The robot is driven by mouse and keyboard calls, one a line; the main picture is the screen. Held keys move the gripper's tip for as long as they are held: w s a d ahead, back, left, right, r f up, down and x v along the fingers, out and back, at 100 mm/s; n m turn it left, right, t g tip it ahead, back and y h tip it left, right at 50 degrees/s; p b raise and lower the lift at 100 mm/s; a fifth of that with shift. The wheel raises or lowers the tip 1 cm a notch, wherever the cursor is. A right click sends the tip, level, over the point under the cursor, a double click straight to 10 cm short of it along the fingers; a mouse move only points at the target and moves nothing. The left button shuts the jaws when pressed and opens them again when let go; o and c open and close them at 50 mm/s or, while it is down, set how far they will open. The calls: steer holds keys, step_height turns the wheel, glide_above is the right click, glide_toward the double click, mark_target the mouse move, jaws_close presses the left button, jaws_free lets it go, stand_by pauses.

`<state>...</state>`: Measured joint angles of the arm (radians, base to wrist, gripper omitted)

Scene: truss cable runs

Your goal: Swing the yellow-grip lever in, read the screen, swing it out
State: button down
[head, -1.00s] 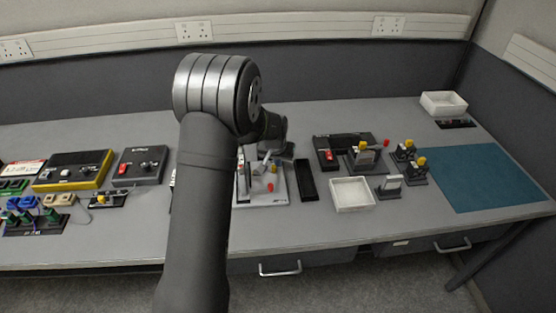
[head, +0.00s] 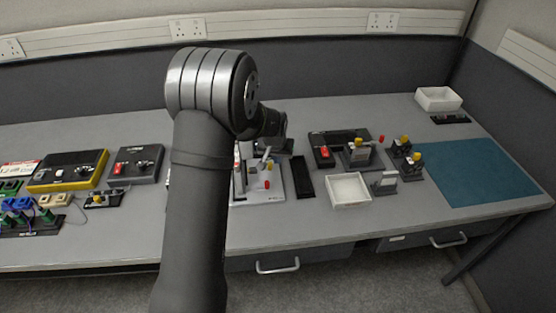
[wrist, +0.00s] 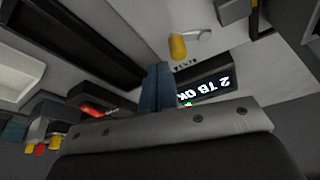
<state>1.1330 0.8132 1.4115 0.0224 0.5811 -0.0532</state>
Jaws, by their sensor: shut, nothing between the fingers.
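In the wrist view the yellow grip (wrist: 178,46) sits on a thin pale metal lever, just beyond and slightly right of my fingertips. My gripper (wrist: 158,68) is shut and empty, with a visible gap in the picture between its tips and the grip. The dark screen (wrist: 213,86) lies to the right of my fingers. It shows slanted white characters that look like "2 TB OK", with a small green mark partly hidden by my gripper. In the head view my arm covers part of the light grey base plate (head: 262,196); I cannot pick out the yellow grip there.
A black narrow tray (head: 304,178) and a white open box (head: 348,190) stand right of the plate. Units with yellow knobs (head: 404,142) stand farther right. A yellow-edged box (head: 68,171) is at left. The blue mat (head: 470,172) is clear.

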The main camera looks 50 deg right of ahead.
step_height(320, 180, up, 8)
steer(key=w+a, duration=0.1)
steer(key=a, duration=0.1)
steer(key=shift+a+r, duration=0.25)
steer(key=shift+a, duration=0.1)
steer(key=shift+w+f, duration=0.1)
steer(key=shift+f, duration=0.05)
steer(key=f, duration=0.1)
steer(key=d+f, duration=0.1)
steer(key=f, duration=0.2)
steer(key=shift+s+d+f, duration=0.2)
steer(key=shift+s+f, duration=0.05)
steer(key=shift+s, duration=0.1)
steer(key=w+n, duration=0.1)
steer(key=w+d+f+n, duration=0.1)
steer(key=w, duration=0.1)
steer(key=w+d+n, duration=0.1)
steer(key=shift+w+d+f+t+y, duration=0.2)
steer(key=shift+w+t+y, duration=0.1)
steer(key=shift+t, duration=0.1)
steer(key=v, duration=0.6)
steer(key=shift+r, duration=0.2)
steer(key=shift+s+a+f, duration=0.1)
